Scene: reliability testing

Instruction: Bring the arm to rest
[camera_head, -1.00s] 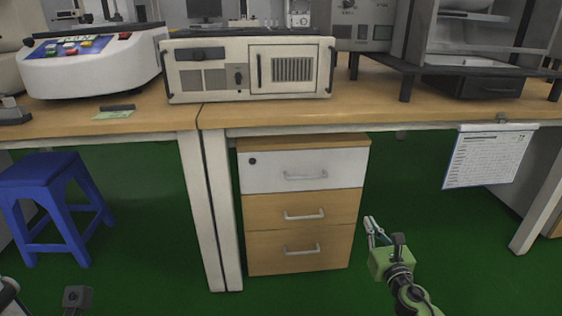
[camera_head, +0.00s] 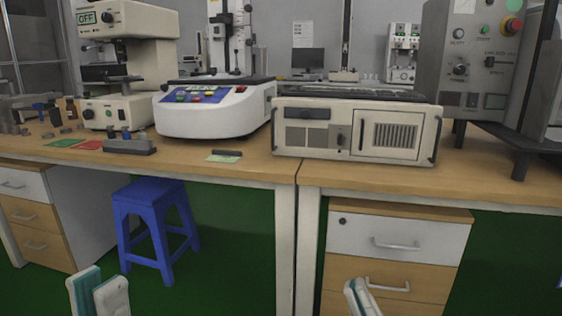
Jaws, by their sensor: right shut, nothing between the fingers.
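My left gripper (camera_head: 100,293) is at the bottom edge on the left, in front of and below the blue stool. Its two pale fingers with teal pads stand apart, and I see nothing between them. My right gripper (camera_head: 358,295) is at the bottom edge, right of centre, in front of the drawer unit. Its fingers are together and empty. Only the finger ends of both grippers show; the arms behind them are out of view.
A blue stool (camera_head: 153,205) stands under the left bench. A drawer unit (camera_head: 398,238) stands under the right bench. The benches carry a beige instrument box (camera_head: 352,133), a white round-fronted machine (camera_head: 215,112) and other test devices. Green floor (camera_head: 235,260) lies open between stool and bench leg.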

